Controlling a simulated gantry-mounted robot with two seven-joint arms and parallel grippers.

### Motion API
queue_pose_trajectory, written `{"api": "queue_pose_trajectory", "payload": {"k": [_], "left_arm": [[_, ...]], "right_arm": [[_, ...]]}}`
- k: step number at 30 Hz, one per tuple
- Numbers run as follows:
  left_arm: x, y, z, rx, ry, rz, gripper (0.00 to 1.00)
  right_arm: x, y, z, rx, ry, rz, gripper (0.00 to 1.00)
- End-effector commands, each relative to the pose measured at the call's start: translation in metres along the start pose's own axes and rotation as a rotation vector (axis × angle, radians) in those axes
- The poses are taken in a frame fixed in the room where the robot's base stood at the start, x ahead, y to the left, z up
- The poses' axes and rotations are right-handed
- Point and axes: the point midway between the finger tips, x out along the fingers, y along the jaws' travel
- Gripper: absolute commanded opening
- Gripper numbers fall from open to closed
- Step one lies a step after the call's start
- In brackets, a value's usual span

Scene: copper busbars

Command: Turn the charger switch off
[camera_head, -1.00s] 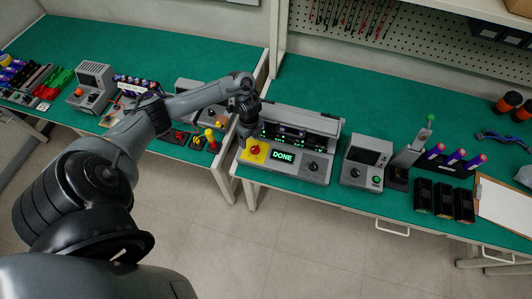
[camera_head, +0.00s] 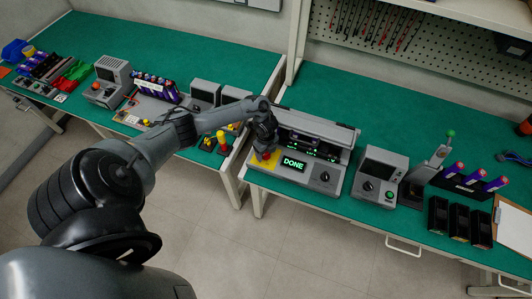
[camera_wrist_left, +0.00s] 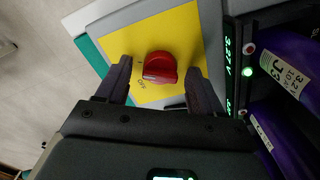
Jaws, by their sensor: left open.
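The charger (camera_head: 305,178) is a grey box on the green bench with a lit display reading DONE. At its left front corner is a yellow plate (camera_head: 258,165) with a red rotary switch (camera_head: 266,156). My left gripper (camera_head: 265,150) is at the switch and partly covers it. In the left wrist view, the red switch (camera_wrist_left: 160,67) sits between the two dark fingers of my open left gripper (camera_wrist_left: 158,72), with a gap on each side. An OFF mark (camera_wrist_left: 141,83) is printed below left of the knob on the yellow plate (camera_wrist_left: 185,35). My right gripper is not in view.
Purple battery cells (camera_wrist_left: 285,60) sit in the charger bays beside the left gripper. A grey tester (camera_head: 378,178) and black holders (camera_head: 458,218) stand to the right. A yellow-topped post (camera_head: 222,138) stands left, across the gap between benches. The bench behind the charger is clear.

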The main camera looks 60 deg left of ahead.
Motion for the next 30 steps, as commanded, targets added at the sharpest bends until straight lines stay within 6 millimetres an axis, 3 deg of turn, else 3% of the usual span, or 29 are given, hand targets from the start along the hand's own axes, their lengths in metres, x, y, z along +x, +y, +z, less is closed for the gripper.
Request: {"api": "queue_pose_trajectory", "payload": {"k": [10,21,30], "left_arm": [[0.0026,-0.0003,0.0,0.0,0.0,-0.001,0.67],[0.0025,-0.0002,0.0,0.0,0.0,-0.001,0.11],[0.0009,-0.0001,-0.0001,-0.036,0.0,0.0,0.11]], "right_arm": [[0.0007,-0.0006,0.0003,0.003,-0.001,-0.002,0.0],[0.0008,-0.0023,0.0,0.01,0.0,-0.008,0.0],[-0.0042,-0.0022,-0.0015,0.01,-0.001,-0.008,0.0]]}}
